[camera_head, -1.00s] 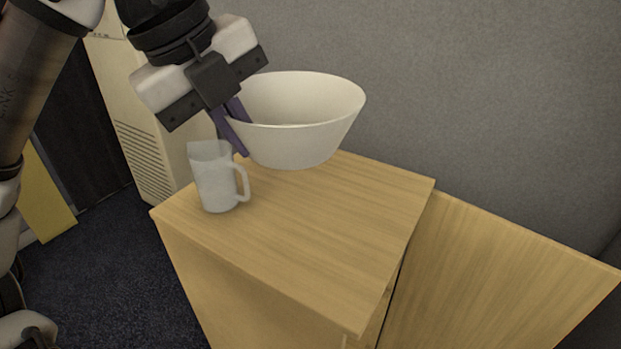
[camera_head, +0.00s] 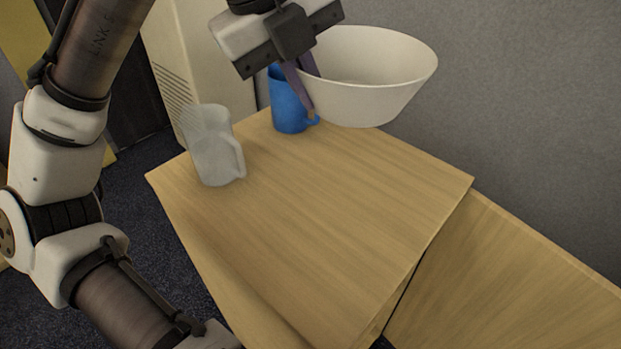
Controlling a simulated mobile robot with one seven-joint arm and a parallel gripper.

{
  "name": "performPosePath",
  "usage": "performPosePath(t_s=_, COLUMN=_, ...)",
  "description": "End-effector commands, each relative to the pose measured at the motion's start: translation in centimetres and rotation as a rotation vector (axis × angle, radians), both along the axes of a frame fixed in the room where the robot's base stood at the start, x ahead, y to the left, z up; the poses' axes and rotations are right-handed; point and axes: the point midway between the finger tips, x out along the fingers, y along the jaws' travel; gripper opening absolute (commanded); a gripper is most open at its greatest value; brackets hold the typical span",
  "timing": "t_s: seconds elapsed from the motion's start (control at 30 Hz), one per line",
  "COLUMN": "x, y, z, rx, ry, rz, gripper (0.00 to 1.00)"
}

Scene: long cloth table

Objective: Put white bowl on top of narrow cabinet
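The white bowl (camera_head: 372,97) is upright near the back edge of the narrow cabinet (camera_head: 310,215), in the upper middle of the head view. My gripper (camera_head: 306,88) is shut on the bowl's left rim, with one purple finger outside the wall and the other at the inside. The bowl appears to be held above the wooden top. Its exact height cannot be told.
A clear grey mug (camera_head: 215,150) stands at the left of the cabinet top. A blue mug (camera_head: 288,103) stands behind, just left of the bowl and below my gripper. The middle and front of the top are clear. A grey wall (camera_head: 530,110) is behind.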

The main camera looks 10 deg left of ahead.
Motion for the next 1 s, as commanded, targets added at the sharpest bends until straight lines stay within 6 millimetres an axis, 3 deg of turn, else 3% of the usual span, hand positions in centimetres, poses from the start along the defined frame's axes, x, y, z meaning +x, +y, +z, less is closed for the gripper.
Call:
performPosePath(t_s=0.1, x=-0.1, y=0.1, z=-3.5, rx=-0.002, ry=0.003, rz=0.001, gripper=0.0)
performPosePath(t_s=0.4, x=0.0, y=0.0, z=-11.0, rx=-0.001, ry=0.003, rz=0.003, gripper=0.0)
performPosePath(t_s=0.9, x=0.0, y=0.0, z=-17.0, rx=-0.001, ry=0.002, rz=0.002, gripper=0.0)
performPosePath(t_s=1.0, x=0.0, y=0.0, z=-17.5, rx=-0.001, ry=0.0, rz=0.001, gripper=0.0)
